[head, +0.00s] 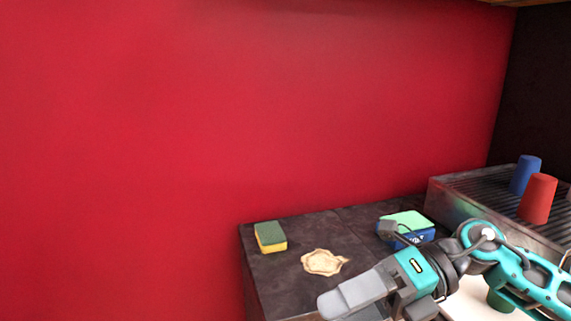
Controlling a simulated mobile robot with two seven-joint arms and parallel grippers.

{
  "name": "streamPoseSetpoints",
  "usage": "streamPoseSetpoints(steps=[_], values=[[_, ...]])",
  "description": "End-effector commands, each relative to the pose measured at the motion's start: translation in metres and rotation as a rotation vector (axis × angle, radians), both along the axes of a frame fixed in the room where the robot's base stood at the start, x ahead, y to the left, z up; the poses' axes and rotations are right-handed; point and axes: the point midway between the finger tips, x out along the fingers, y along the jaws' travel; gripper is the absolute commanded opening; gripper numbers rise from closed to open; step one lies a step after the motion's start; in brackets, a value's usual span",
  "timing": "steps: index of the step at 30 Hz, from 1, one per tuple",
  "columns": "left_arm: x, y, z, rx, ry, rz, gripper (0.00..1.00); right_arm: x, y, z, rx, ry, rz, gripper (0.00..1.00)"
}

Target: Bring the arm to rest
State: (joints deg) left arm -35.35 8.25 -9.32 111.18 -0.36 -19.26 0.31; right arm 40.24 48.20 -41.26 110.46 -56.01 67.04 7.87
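My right arm (515,270) comes in from the right edge in the head view, teal and black. It reaches left over the dark counter (355,225). Its gripper (345,298) points to the lower left, with grey fingers near the bottom edge of the picture. I see no object between the fingers, but from this angle I cannot tell whether they are open or shut. My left gripper is not in view.
A yellow-green sponge (270,238) and a flat beige piece (324,262) lie on the counter. A blue-and-green block (412,219) sits behind my arm. A blue cup (525,174) and a red cup (538,199) stand on a ribbed metal surface (465,191). A red wall is behind.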

Motion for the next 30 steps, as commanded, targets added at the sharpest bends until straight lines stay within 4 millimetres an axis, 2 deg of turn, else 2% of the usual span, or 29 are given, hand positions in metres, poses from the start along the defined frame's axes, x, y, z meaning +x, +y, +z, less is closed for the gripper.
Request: streamPoseSetpoints(steps=[1,5,8,11,14,17,19,21,24,27,30], values=[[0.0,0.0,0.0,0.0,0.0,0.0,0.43,-0.001,0.016,0.002,0.126,0.079,-0.044,1.0],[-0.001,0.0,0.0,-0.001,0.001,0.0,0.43,0.011,0.035,0.012,0.415,0.284,-0.212,1.0],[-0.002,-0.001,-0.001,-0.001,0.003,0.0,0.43,0.029,0.035,0.009,0.607,0.465,-0.38,1.0],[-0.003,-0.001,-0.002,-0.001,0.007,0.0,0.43,0.049,0.022,-0.01,0.768,0.661,-0.578,1.0],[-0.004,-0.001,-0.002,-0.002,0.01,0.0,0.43,0.066,0.001,-0.046,0.893,0.873,-0.802,1.0],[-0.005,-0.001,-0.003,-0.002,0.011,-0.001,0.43,0.07,-0.025,-0.1,0.978,1.094,-1.048,1.0],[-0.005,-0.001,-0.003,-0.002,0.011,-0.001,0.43,0.062,-0.044,-0.145,1.013,1.255,-1.227,1.0],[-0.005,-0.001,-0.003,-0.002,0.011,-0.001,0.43,0.045,-0.061,-0.192,1.026,1.414,-1.406,1.0],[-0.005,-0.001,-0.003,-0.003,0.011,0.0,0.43,0.012,-0.078,-0.248,1.011,1.603,-1.618,1.0],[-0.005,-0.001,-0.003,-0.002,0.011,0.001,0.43,-0.021,-0.089,-0.287,0.982,1.743,-1.774,1.0],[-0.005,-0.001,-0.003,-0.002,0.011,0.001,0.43,-0.046,-0.094,-0.31,0.953,1.832,-1.87,1.0]])
